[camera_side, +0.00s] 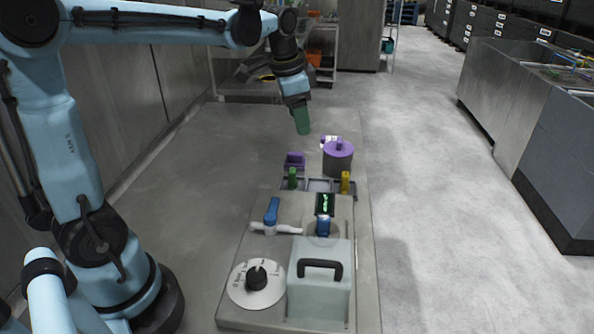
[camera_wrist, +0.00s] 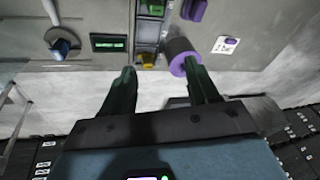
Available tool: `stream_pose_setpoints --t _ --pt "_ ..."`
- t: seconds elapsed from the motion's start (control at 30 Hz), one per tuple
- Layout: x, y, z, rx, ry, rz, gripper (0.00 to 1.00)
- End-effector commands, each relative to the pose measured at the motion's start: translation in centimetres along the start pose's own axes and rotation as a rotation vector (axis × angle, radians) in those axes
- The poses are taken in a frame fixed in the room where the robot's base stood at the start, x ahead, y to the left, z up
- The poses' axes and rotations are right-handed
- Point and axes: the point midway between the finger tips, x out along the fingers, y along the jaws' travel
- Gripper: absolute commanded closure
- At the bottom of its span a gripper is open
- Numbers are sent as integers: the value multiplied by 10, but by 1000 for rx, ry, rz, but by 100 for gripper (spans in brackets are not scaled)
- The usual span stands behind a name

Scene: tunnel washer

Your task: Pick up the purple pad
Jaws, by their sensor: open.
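A small purple block (camera_side: 295,160), likely the purple pad, sits on the bench behind the dark tray. It also shows at the top edge of the wrist view (camera_wrist: 195,9), partly cut off. A white card (camera_side: 328,142) with a small purple patch lies behind the grey pot; the wrist view shows it whole (camera_wrist: 226,44). I cannot tell for certain which of these is the pad. My gripper (camera_side: 302,128) hangs above the far part of the bench, pointing down, apart from both. In the wrist view my gripper (camera_wrist: 161,70) is open, with nothing between its green fingers.
A grey pot (camera_side: 337,162) with a purple knobbed lid stands near the block and card. The dark tray (camera_side: 319,185) holds a green and a yellow piece. Nearer are a blue-handled valve (camera_side: 272,213), a small display (camera_side: 325,203), a dial (camera_side: 257,279) and a handled box (camera_side: 320,292).

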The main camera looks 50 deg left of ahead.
Motion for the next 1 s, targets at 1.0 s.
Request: stream_pose_setpoints --t 1.0 --pt "128 -101 6 347 -189 202 40"
